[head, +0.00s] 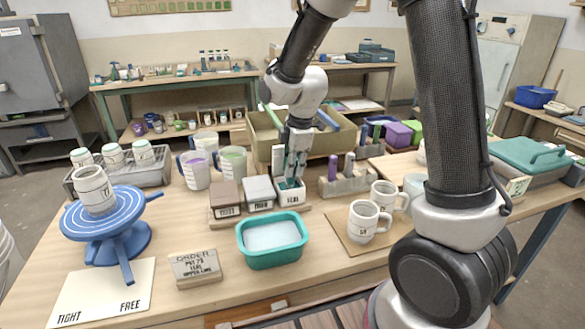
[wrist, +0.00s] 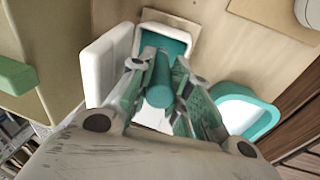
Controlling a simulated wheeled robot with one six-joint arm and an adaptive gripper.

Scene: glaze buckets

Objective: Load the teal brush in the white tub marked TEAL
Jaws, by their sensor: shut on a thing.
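My gripper (head: 292,176) is shut on the teal brush, directly over the white tub marked TEAL (head: 291,197). In the wrist view the brush's round teal handle (wrist: 161,82) stands between the two fingers (wrist: 162,70). The same view shows the open tub (wrist: 138,38) with teal glaze (wrist: 172,44) inside, beneath the fingers. The brush's bristle end is hidden, so I cannot tell how deep it reaches.
A brown-topped tub (head: 226,198) and a pale-topped tub (head: 258,193) stand left of the TEAL tub. A teal basin (head: 272,241) is in front. A brush holder (head: 350,179) and mugs (head: 364,220) stand to the right. A blue turntable (head: 105,213) bears a marked mug (head: 95,190).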

